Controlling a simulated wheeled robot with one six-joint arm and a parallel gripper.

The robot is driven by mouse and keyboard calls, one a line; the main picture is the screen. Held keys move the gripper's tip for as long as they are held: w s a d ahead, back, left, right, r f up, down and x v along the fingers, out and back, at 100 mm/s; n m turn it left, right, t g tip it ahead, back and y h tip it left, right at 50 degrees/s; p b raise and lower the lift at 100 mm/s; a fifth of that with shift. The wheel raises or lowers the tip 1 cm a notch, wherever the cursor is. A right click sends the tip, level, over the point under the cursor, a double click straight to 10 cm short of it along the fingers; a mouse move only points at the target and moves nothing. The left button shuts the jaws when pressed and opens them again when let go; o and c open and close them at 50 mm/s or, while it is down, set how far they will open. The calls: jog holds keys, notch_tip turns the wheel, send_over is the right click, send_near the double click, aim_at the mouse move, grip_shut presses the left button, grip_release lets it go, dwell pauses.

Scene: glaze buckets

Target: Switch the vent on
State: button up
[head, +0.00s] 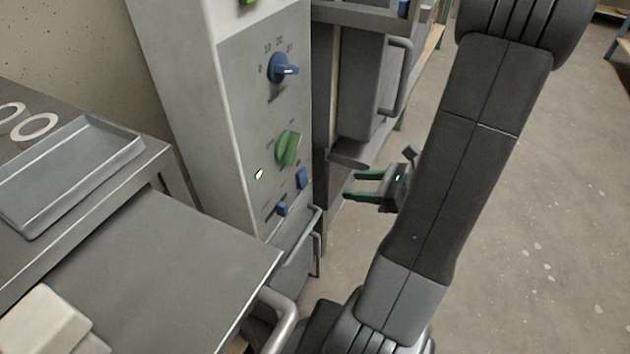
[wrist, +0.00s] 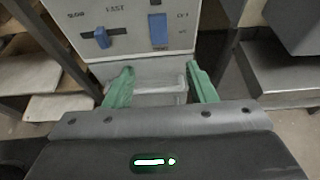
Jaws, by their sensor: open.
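The control panel (head: 240,110) is the grey front of a pale cabinet. Low on it are a blue rocker-like switch (head: 302,178) and a small blue slider (head: 281,209). In the wrist view the slider (wrist: 101,38) sits between the words SLOW and FAST, and the taller blue switch (wrist: 158,30) is to its right. I cannot read which control is marked for the vent. My gripper (head: 350,188) is open and empty, right of the panel and apart from it. Its green fingers (wrist: 160,75) point toward the panel's lower part, below both controls in the wrist view.
A metal handle (head: 306,238) sticks out below. A grey bench with a tray (head: 75,170) stands at left. Open floor lies at right.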

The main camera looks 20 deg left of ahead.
aim_at(305, 184)
jog(key=b+x, duration=0.3)
jog(key=x, duration=0.9)
jog(key=shift+s+a+f, duration=0.1)
jog(key=shift+a+f, duration=0.15)
jog(key=c, duration=1)
jog(key=f+y+b, duration=0.1)
jog(key=b, duration=0.3)
jog(key=shift+f+y, duration=0.1)
jog(key=shift+y, duration=0.2)
jog(key=shift+f+y+b, duration=0.2)
jog(key=shift+y+b, duration=0.5)
jog(key=shift+b, duration=0.3)
jog(key=shift+a+r+y+b, duration=0.1)
jog(key=shift+a+y+b, duration=0.05)
jog(key=shift+y+b, duration=0.5)
jog(key=shift+r, duration=0.1)
